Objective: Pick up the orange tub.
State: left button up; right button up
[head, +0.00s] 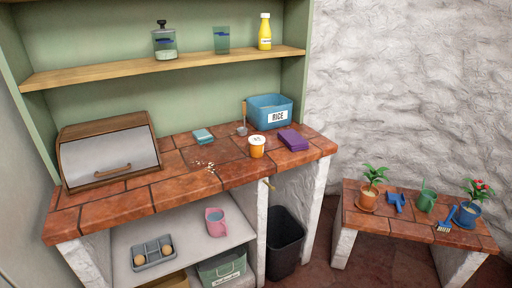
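The orange tub (257,147) stands upright on the tiled counter (233,173), near its front edge and right of the middle. It is small and orange, with a white lid and a pale mark on its side. Neither of my grippers shows in the head view. Nothing covers the tub.
A purple block (293,140) lies just right of the tub, with a blue RICE bin (270,111) behind. Crumbs (205,166) lie left. A bread box (107,151) fills the left end.

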aim_at(257, 142)
jog(key=i+l+u, duration=0.1)
jog(key=i+l, duration=0.4)
jog(key=l, duration=0.2)
jog(key=i+l+u, duration=0.15)
jog(key=i+l, duration=0.35)
jog(key=l, duration=0.25)
jog(key=i+l+u, duration=0.15)
jog(key=l, duration=0.25)
jog(key=i+l+u, duration=0.1)
jog(key=i+l, duration=0.2)
jog(key=l, duration=0.1)
